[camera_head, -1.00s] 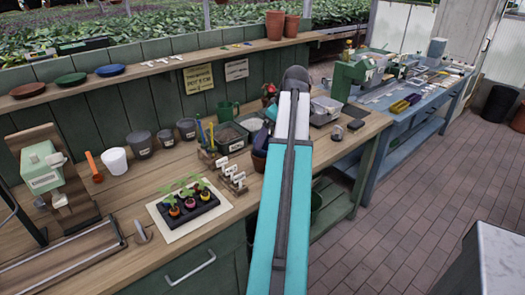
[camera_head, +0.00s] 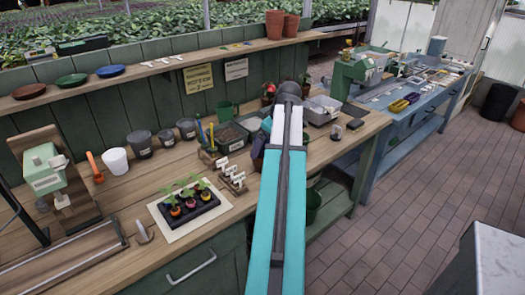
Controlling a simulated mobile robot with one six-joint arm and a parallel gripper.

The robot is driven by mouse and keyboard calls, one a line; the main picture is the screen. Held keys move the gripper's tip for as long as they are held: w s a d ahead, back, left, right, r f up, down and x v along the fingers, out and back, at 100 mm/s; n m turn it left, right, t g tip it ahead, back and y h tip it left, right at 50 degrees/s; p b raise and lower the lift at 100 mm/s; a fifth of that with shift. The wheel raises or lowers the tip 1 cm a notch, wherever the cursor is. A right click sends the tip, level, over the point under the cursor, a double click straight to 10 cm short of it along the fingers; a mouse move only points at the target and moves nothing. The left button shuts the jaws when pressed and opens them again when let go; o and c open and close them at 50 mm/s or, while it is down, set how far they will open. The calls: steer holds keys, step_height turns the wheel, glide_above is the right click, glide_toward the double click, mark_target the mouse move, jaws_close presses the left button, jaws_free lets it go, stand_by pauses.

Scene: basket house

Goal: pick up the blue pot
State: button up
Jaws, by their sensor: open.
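I cannot pick out a blue pot with certainty. A small dark blue-purple shape (camera_head: 259,145) shows just left of my teal arm on the wooden bench, partly hidden by the arm; I cannot tell whether it is a pot. My arm rises from the bottom middle and bends at its top, over the bench's right part. My gripper does not show; the arm covers that area.
The bench holds a seedling tray (camera_head: 188,207), a white cup (camera_head: 115,160), dark grey pots (camera_head: 140,144) and a green scale (camera_head: 46,165). Terracotta pots (camera_head: 276,24) and a blue saucer (camera_head: 110,71) stand on the shelf.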

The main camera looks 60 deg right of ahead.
steer(key=shift+c, duration=0.5)
steer(key=c, duration=1.1)
steer(key=shift+r, duration=0.1)
step_height(320, 180, up, 10)
steer(key=b, duration=0.1)
steer(key=shift+b, duration=0.4)
